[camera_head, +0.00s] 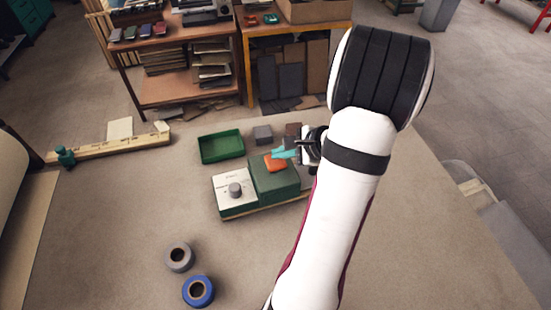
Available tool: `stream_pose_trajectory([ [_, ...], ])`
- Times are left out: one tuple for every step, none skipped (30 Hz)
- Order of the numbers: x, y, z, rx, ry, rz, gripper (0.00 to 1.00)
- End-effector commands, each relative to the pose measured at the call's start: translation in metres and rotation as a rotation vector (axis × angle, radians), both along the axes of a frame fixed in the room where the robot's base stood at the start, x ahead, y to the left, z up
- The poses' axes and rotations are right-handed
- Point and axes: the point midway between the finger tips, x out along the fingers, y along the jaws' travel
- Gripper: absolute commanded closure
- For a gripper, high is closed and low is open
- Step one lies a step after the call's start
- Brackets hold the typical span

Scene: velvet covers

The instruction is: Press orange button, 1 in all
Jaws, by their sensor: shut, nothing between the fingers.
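The orange button (275,163) sits on top of a green box (277,185), which joins a white-topped panel with a grey knob (235,190). My gripper (276,154) comes in from the right and is shut, with teal fingers. Its fingertips are just above or at the far edge of the button in the picture. I cannot tell whether they touch it. The fingers cover a small part of the button's far side.
A green tray (221,147) and a grey block (263,135) lie behind the box. A grey roll (179,257) and a blue roll (198,291) lie at front left. A long wooden rule (112,147) lies at left. The surface at front centre is clear.

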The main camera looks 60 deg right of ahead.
Motion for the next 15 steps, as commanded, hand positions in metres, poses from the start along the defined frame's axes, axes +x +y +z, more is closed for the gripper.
stream_pose_trajectory([
  [0.000, 0.000, 0.003, -0.002, -0.001, -0.001, 1.00],
  [0.000, 0.000, 0.005, -0.002, -0.001, 0.000, 1.00],
  [0.000, 0.000, 0.007, -0.001, -0.001, -0.001, 1.00],
  [0.000, 0.000, 0.009, -0.001, -0.001, -0.001, 1.00],
  [0.000, 0.000, 0.009, -0.001, -0.001, 0.000, 1.00],
  [0.000, 0.000, 0.010, -0.001, -0.001, -0.001, 1.00],
  [0.000, 0.000, 0.010, -0.001, -0.001, -0.001, 1.00],
  [0.000, 0.000, 0.010, -0.001, -0.001, -0.001, 1.00],
  [0.000, 0.000, 0.010, -0.001, -0.001, -0.001, 1.00],
  [0.000, 0.000, 0.010, -0.001, -0.001, -0.001, 1.00],
  [0.000, 0.000, 0.010, 0.001, -0.001, -0.001, 1.00],
  [0.000, 0.000, 0.010, 0.001, -0.001, -0.001, 1.00],
  [0.000, 0.000, 0.011, 0.000, -0.001, 0.000, 1.00],
  [0.000, 0.000, 0.012, -0.001, -0.002, -0.001, 1.00],
  [0.000, 0.000, 0.015, -0.001, -0.003, -0.001, 1.00],
])
